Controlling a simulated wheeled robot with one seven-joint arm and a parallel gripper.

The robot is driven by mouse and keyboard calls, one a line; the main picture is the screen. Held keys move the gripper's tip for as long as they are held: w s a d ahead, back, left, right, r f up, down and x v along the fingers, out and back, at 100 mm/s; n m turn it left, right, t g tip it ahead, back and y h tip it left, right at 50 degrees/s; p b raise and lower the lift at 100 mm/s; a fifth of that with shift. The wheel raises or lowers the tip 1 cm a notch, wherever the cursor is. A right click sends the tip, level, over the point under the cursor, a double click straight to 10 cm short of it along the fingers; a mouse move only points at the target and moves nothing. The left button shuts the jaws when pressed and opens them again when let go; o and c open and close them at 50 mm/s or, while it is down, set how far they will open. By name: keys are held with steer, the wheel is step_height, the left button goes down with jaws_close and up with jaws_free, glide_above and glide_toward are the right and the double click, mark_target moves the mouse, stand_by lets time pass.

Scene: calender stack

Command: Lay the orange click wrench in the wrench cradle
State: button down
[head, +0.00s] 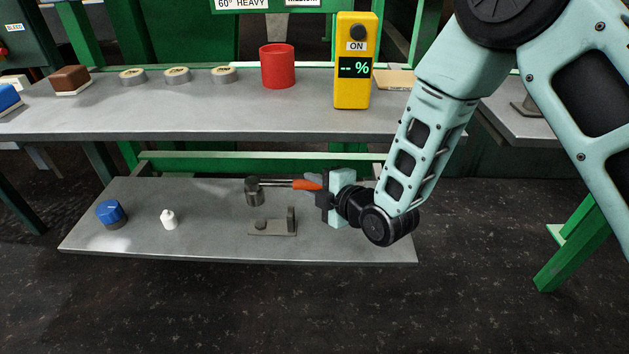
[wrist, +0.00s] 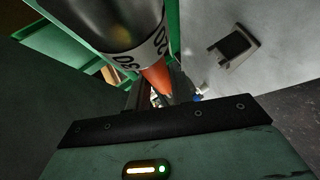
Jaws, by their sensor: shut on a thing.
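The orange click wrench (head: 306,185) is in my gripper (head: 322,190), held roughly level above the lower shelf. Its metal shaft points left and ends in a thick grey cylindrical head (head: 253,192). In the wrist view the wrench (wrist: 157,81) shows its orange part and a pale numbered band, close to the camera. The wrench cradle (head: 268,231), a grey base with an upright at its right end and a low stub at its left, stands on the lower shelf below the wrench, apart from it. A cradle-like piece (wrist: 225,56) also shows in the wrist view. The fingertips are partly hidden.
The lower shelf (head: 340,248) also bears a blue-topped jar (head: 110,212) and a small white bottle (head: 169,219) at left. The upper shelf (head: 200,115) above bears a red cup (head: 277,66), a yellow meter (head: 354,85) and tape rolls (head: 177,75). A green rail (head: 230,160) runs behind.

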stand_by(0.3)
steer(key=shift+f+b, duration=2.8)
steer(key=shift+f, duration=0.15)
steer(key=shift+f+b, duration=1.45)
steer(key=shift+f, duration=0.1)
steer(key=c, duration=0.5)
jaws_free()
steer(key=shift+s+d, duration=0.15)
steer(key=shift+p+v, duration=0.4)
steer(key=shift+v, duration=3.5)
steer(key=shift+r, duration=0.1)
